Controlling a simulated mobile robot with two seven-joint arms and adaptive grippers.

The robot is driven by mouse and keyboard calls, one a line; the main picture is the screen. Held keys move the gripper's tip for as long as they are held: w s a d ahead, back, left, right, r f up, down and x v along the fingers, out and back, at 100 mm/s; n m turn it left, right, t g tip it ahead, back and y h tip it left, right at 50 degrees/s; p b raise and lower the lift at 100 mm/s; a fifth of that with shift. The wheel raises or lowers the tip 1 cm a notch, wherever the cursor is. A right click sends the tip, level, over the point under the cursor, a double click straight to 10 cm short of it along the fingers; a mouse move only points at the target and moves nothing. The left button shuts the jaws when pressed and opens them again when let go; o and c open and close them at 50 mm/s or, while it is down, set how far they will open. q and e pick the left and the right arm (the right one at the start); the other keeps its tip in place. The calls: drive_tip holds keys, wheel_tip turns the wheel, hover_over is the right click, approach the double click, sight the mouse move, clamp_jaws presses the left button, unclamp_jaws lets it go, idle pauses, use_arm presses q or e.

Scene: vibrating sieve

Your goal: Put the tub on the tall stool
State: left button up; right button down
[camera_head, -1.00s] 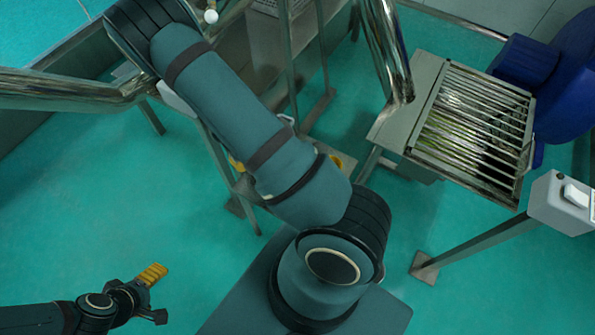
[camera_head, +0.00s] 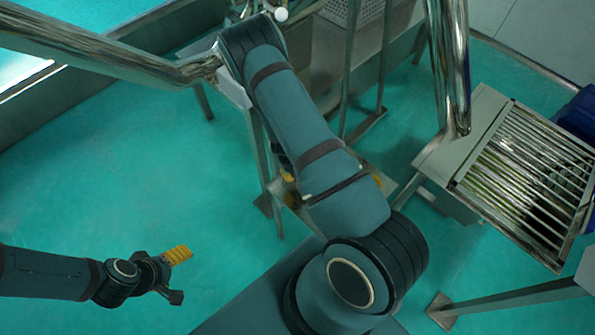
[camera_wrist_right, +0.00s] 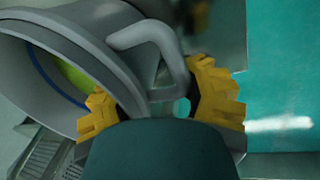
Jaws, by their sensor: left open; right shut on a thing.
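The tub (camera_wrist_right: 62,45) is grey with a blue line inside its rim and something yellow-green in it. It fills the left of the right wrist view, tilted in that picture. Its looped handle (camera_wrist_right: 160,38) lies between the yellow fingertips of my right gripper (camera_wrist_right: 158,104), which is shut on the tub. In the head view my right arm hides the tub and most of that gripper; only small yellow bits show. My left gripper (camera_head: 182,275) is open and empty over the green floor at lower left. I cannot clearly pick out the tall stool; a pale-topped stand (camera_head: 232,88) is partly hidden behind my right arm.
A slatted metal sieve tray (camera_head: 530,170) stands at right, with a shiny pipe (camera_head: 448,70) beside it. A metal rail (camera_head: 100,50) crosses the upper left. Thin metal legs stand around my right arm. The green floor (camera_head: 150,190) at left is clear.

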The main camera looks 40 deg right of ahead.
drive_tip(key=shift+c, duration=2.3)
unclamp_jaws()
drive_tip(key=shift+r, duration=0.15)
drive_tip(key=p+v, duration=0.3)
drive_tip(key=v, duration=0.9)
drive_tip(key=s+a+r+t+y, duration=0.1)
drive_tip(key=s+a+y, duration=0.2)
drive_tip(key=a, duration=0.8)
drive_tip(key=s+a+r+t+y, duration=0.1)
drive_tip(key=s+a+y, duration=0.2)
drive_tip(key=a, duration=0.8)
drive_tip(key=shift+t, duration=0.3)
drive_tip(key=shift+b, duration=0.3)
drive_tip(key=shift+s+f+b, duration=0.3)
drive_tip(key=shift+f+b, duration=0.45)
drive_tip(key=shift+b, duration=0.05)
